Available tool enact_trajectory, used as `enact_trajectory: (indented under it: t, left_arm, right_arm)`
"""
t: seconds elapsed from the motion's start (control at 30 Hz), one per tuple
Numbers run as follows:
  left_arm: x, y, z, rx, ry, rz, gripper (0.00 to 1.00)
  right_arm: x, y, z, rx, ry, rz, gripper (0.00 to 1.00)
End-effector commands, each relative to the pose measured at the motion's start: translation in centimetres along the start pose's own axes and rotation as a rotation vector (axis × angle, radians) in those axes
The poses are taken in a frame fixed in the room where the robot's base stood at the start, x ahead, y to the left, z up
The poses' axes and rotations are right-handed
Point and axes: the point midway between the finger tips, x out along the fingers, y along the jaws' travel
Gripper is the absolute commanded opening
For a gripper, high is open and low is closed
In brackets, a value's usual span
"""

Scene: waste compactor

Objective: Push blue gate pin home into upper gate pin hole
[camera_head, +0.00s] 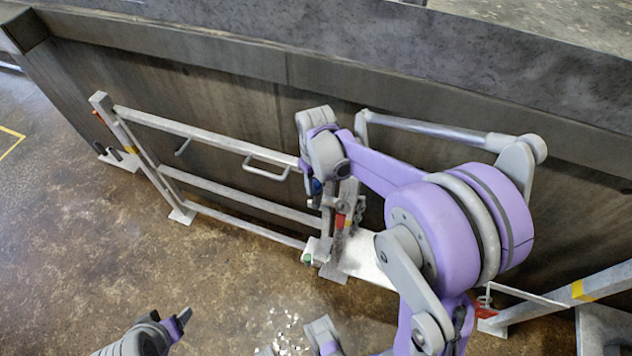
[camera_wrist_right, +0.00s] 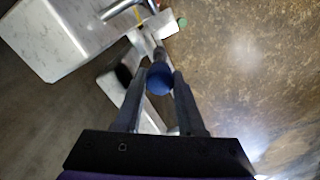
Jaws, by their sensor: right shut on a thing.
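The blue gate pin shows in the wrist view as a round blue knob (camera_wrist_right: 159,78) between the two fingertips of my right gripper (camera_wrist_right: 160,85). In the head view a small blue part of the pin (camera_head: 317,186) shows under my right gripper (camera_head: 319,178), at the top of the gate's right-hand post. My right gripper is shut on the pin. The upper gate pin hole is hidden under the knob and gripper, so how deep the pin sits cannot be told. My left gripper (camera_head: 183,317) is low at the left; its jaws are unclear.
The metal gate (camera_head: 240,194) stands along a dark compactor wall (camera_head: 220,95), with a handle (camera_head: 266,168) on its top rail. A post with red and yellow marks (camera_head: 341,218) is close beside my right gripper. Open stained floor (camera_head: 90,240) lies in front.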

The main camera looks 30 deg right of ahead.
Motion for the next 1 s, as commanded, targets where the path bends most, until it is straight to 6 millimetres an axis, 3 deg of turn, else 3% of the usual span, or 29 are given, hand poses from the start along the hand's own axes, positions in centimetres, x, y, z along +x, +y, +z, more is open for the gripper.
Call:
enact_trajectory:
  t: [1.0]
  left_arm:
    - [-1.8, 0.0, -1.2, 0.0, 0.007, 0.0, 0.69]
  right_arm:
    - [-3.1, 0.0, 0.0, 0.0, -0.001, 0.0, 0.0]
